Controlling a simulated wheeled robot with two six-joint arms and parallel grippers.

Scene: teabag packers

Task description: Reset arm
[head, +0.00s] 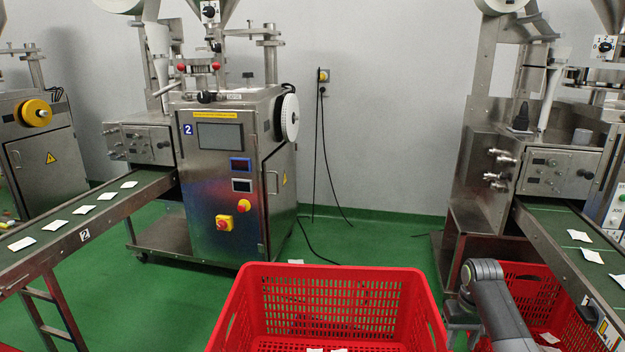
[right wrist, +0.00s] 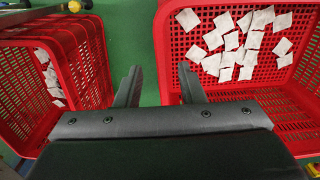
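My right arm (head: 492,300) comes up at the lower right in the head view, between two red crates; I cannot make out its gripper there. In the right wrist view my right gripper (right wrist: 159,70) has its two dark fingers spread apart, with nothing between them. The fingers point at the strip of green floor between the two crates. The right finger overlaps the near edge of the right-hand crate in the picture; I cannot tell whether they touch. My left gripper and left arm are not in view.
A red crate (head: 335,270) stands front centre; another red crate (head: 530,272) stands by the right conveyor (head: 560,228). In the right wrist view, both crates hold white teabags (right wrist: 238,42). The machine marked 2 (head: 222,175) and left conveyor (head: 60,240) carrying teabags stand behind. Green floor (head: 370,240) is partly clear.

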